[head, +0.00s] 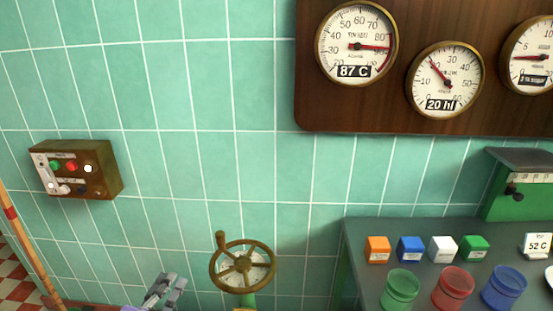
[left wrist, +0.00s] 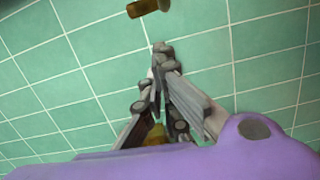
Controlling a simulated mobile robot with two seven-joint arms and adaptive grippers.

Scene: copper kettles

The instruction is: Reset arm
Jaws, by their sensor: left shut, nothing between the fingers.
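My left gripper (head: 168,284) is at the bottom of the head view, in front of the green tiled wall and left of the brass valve wheel (head: 243,267). A clear gap separates it from the wheel. In the left wrist view, the same gripper (left wrist: 160,52) has its fingers shut with nothing held, the tiles behind it. A brass-coloured piece (left wrist: 148,7) shows at the top edge of that view, apart from the fingertips; I cannot tell what it belongs to. My right gripper is not in view.
A brown control box (head: 104,168) is on the wall at left, near a wooden pole (head: 28,240). At right, a grey table (head: 352,240) bears coloured blocks and cups. Gauges on a wooden board (head: 310,105) hang above.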

